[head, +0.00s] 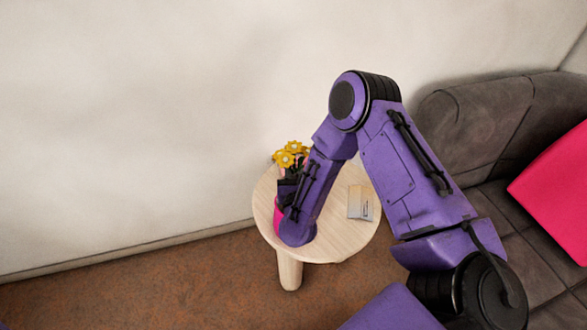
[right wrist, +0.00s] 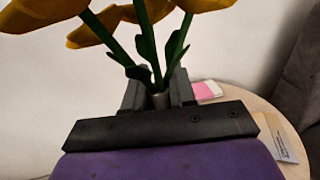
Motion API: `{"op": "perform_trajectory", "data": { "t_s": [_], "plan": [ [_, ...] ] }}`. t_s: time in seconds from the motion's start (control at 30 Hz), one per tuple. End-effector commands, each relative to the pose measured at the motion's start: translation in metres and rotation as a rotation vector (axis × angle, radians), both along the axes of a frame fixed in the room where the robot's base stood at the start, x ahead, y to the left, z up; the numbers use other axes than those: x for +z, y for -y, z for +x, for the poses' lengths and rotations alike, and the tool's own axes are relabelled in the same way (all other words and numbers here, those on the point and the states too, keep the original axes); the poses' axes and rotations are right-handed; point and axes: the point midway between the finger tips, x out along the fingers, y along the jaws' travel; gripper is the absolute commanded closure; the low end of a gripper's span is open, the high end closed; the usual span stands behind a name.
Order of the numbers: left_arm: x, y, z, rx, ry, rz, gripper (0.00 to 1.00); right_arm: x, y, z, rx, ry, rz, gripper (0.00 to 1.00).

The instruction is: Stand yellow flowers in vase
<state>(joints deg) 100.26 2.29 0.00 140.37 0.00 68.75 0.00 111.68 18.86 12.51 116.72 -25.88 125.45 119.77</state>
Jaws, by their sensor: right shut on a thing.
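The yellow flowers (head: 290,155) stand upright above the back left of the round table, with green stems and leaves. In the right wrist view the yellow flowers (right wrist: 150,15) rise from between my fingers, their tops cut off by the frame. My right gripper (right wrist: 158,100) is shut on the base of their stems. In the head view my right arm hides most of the gripper. A magenta thing (head: 278,222) shows at the table's left edge, mostly hidden behind my forearm; I cannot tell if it is the vase. My left gripper is not in view.
The round wooden table (head: 345,240) stands near the white wall. A small pale card or box (head: 360,203) sits on its right side. In the right wrist view a pink and white item (right wrist: 207,90) lies on the table. A grey sofa (head: 480,115) with a pink cushion (head: 560,190) is at right.

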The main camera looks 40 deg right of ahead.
Motion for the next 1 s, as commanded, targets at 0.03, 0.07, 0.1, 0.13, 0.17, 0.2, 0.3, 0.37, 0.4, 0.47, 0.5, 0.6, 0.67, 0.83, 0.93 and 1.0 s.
{"op": "perform_trajectory", "data": {
  "t_s": [0.03, 0.07, 0.1, 0.13, 0.17, 0.2, 0.3, 0.37, 0.4, 0.47, 0.5, 0.6, 0.67, 0.83, 0.93, 1.0],
  "plan": [
    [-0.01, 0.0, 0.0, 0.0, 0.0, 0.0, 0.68, -0.01, 0.0, 0.0, 0.0, 0.0, 0.0, 1.0],
    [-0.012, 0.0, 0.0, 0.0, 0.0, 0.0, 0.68, -0.013, 0.0, 0.0, -0.001, 0.0, 0.0, 1.0],
    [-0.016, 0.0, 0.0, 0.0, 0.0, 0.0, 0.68, -0.017, 0.0, 0.0, -0.001, 0.0, 0.0, 1.0],
    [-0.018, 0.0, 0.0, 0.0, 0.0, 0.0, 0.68, -0.019, 0.0, 0.0, -0.001, 0.001, 0.001, 1.0],
    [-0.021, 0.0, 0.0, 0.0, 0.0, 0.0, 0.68, -0.022, 0.0, 0.0, 0.0, 0.001, 0.001, 1.0],
    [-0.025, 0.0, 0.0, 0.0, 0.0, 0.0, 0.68, -0.026, 0.0, 0.0, 0.0, 0.001, 0.001, 1.0],
    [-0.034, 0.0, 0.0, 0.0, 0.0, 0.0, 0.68, -0.036, 0.0, 0.0, 0.0, 0.001, 0.001, 1.0],
    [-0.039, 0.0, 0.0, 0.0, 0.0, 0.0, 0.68, -0.041, 0.0, 0.0, 0.0, 0.001, 0.001, 1.0],
    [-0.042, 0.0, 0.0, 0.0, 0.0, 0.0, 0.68, -0.045, 0.0, 0.0, 0.0, 0.001, 0.001, 1.0],
    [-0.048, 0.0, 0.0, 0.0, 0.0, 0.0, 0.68, -0.051, 0.0, 0.0, 0.0, 0.001, 0.001, 1.0],
    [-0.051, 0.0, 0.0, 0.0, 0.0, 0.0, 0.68, -0.055, 0.0, 0.0, 0.0, 0.001, 0.001, 1.0],
    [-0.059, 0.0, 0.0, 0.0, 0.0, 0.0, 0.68, -0.063, 0.0, 0.0, -0.001, 0.001, 0.001, 1.0],
    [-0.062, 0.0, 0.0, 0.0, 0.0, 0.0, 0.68, -0.067, 0.0, 0.0, -0.001, 0.001, 0.001, 1.0],
    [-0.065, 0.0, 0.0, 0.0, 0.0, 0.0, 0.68, -0.069, 0.0, 0.0, -0.001, 0.001, 0.0, 1.0],
    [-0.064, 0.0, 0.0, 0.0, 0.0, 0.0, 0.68, -0.068, 0.0, 0.0, 0.0, 0.001, 0.0, 1.0],
    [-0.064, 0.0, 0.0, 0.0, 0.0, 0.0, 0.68, -0.068, 0.0, 0.0, 0.0, 0.001, 0.0, 1.0]
  ]
}}
